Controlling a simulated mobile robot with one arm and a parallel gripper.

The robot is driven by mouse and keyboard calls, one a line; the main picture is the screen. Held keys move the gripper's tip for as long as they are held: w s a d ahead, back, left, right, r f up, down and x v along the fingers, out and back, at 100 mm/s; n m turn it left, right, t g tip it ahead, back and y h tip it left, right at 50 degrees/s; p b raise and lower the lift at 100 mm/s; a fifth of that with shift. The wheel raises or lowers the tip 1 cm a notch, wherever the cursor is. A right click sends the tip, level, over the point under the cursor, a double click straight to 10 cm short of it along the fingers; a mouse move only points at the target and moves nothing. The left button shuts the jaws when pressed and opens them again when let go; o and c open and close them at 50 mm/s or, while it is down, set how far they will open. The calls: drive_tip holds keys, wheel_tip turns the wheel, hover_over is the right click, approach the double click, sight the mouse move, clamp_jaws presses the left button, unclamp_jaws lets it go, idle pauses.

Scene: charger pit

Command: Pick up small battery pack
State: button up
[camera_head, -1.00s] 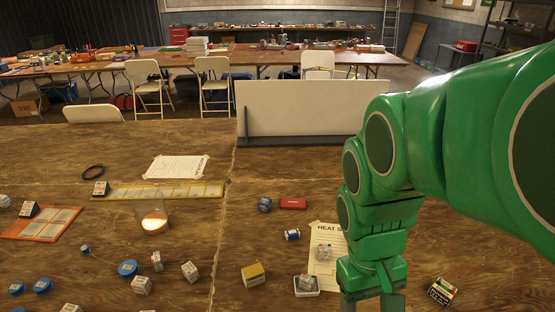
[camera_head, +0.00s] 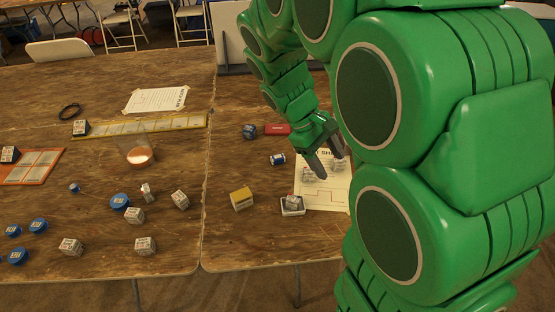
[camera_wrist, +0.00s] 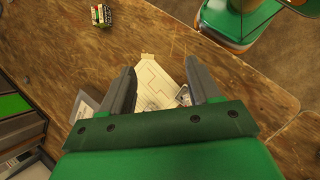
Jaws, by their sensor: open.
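A small block with several green, red and pale cell-like parts (camera_wrist: 102,16) lies on the wooden table near the upper left of the wrist view. It looks like the small battery pack, and my arm hides its place in the head view. My gripper (camera_head: 328,165) is over a paper sheet (camera_head: 335,194) on the right part of the table. In the wrist view its two grey fingers (camera_wrist: 159,65) are apart, with paper seen between them. Nothing is held, and the block is well beyond the fingertips.
A yellow-brown box (camera_head: 241,199), a small white tray (camera_head: 292,208) with an item on it, a blue can-like item (camera_head: 278,159) and a red case (camera_head: 277,129) lie left of my gripper. The table edge (camera_wrist: 258,75) is at right in the wrist view.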

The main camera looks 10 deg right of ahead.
drive_tip(key=w+a+f+n+h, duration=0.2)
drive_tip(key=w+f+n, duration=0.15)
drive_tip(key=w, duration=0.45)
drive_tip(key=n+t+h, duration=0.5)
drive_tip(key=n+t, duration=0.1)
drive_tip(key=n, duration=0.3)
approach(271, 158)
drive_tip(key=x, duration=0.3)
drive_tip(key=shift+s+d+r, duration=0.1)
drive_tip(key=shift+s, duration=0.25)
drive_tip(key=shift+w+x, duration=0.2)
drive_tip(key=shift+x, duration=3.7)
drive_tip(key=shift+h, duration=0.3)
drive_tip(key=c, duration=1.1)
